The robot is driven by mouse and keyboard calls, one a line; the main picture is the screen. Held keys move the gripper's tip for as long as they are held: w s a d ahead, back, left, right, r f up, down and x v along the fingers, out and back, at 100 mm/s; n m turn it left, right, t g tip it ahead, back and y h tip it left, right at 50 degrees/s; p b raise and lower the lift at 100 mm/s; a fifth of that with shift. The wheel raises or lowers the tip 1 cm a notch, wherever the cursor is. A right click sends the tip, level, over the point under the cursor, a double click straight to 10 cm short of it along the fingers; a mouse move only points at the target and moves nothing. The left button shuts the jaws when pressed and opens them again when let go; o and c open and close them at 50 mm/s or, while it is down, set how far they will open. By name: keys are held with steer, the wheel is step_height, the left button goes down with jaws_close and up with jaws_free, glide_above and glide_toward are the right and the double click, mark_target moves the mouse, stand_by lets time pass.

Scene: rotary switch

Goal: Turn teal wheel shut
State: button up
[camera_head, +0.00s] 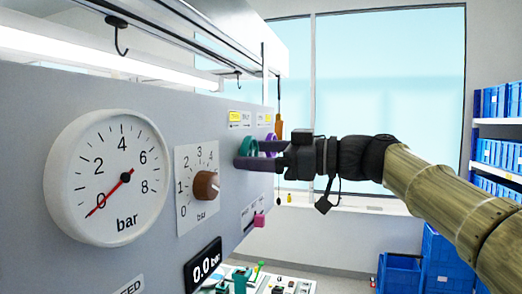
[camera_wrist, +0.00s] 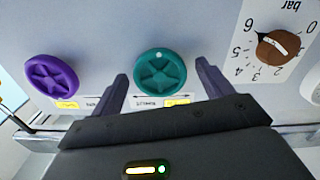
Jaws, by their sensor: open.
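The teal wheel (camera_wrist: 160,71) is mounted on the grey panel, with a white dot near its upper rim in the wrist view. In the head view the teal wheel (camera_head: 243,150) is partly hidden by my gripper. My gripper (camera_wrist: 162,82) is open, with one finger on each side of the wheel's lower part in the wrist view. In the head view my gripper (camera_head: 258,155) reaches the wheel from the right. I cannot tell whether the fingers touch it.
A purple wheel (camera_wrist: 52,76) sits to the left of the teal one in the wrist view. A brown rotary knob (camera_head: 206,185) and a gauge (camera_head: 108,178) reading near 0 are on the panel.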

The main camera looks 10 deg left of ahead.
steer(key=shift+c, duration=0.5)
steer(key=c, duration=0.9)
